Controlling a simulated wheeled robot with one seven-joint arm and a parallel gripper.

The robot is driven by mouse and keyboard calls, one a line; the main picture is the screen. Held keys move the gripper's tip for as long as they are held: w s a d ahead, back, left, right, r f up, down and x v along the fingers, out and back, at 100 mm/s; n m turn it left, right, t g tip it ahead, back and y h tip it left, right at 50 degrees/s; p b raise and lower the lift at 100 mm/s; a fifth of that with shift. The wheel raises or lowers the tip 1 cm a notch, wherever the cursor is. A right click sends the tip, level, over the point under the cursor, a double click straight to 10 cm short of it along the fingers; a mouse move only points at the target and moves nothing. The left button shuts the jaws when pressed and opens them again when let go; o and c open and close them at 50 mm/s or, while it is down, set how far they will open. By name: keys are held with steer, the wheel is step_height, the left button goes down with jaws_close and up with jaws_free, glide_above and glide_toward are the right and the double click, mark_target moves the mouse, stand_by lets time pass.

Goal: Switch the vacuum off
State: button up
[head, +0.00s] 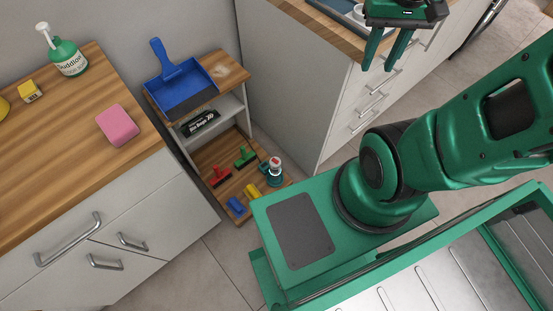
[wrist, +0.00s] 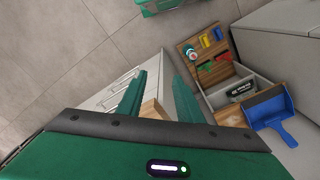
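No thing in view is plainly recognisable as the vacuum. A small teal thing with a white and red top (head: 275,168) stands at the right of the low wooden shelf. It also shows in the wrist view (wrist: 189,52); it may be the vacuum, but it is too small to tell, and I cannot make out a switch. My gripper (head: 379,66) points down in front of the right counter, well apart from the shelf. In the wrist view my gripper (wrist: 160,78) has its fingers apart with nothing between them.
The low shelf board (head: 222,198) bears red (head: 221,176), green (head: 245,157), blue (head: 236,205) and yellow (head: 252,191) pieces. A blue dustpan (head: 182,86) lies on the unit's top, above a black box (head: 201,123). The left counter (head: 60,150) bears a pink sponge (head: 117,125) and a green bottle (head: 68,58).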

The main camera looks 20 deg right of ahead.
steer(key=w+a+f+n, duration=0.3)
steer(key=w+a+f, duration=0.2)
steer(key=w+f, duration=0.5)
steer(key=w+a+f+n, duration=0.3)
steer(key=w+a+f, duration=0.2)
steer(key=w+f, duration=0.55)
steer(key=n, duration=0.5)
glide_toward(277, 162)
step_height(277, 162, down, 7)
steer(key=shift+w+d+f, duration=0.1)
steer(key=shift+w+f, duration=0.05)
steer(key=shift+w, duration=0.05)
steer(key=shift+c, duration=0.4)
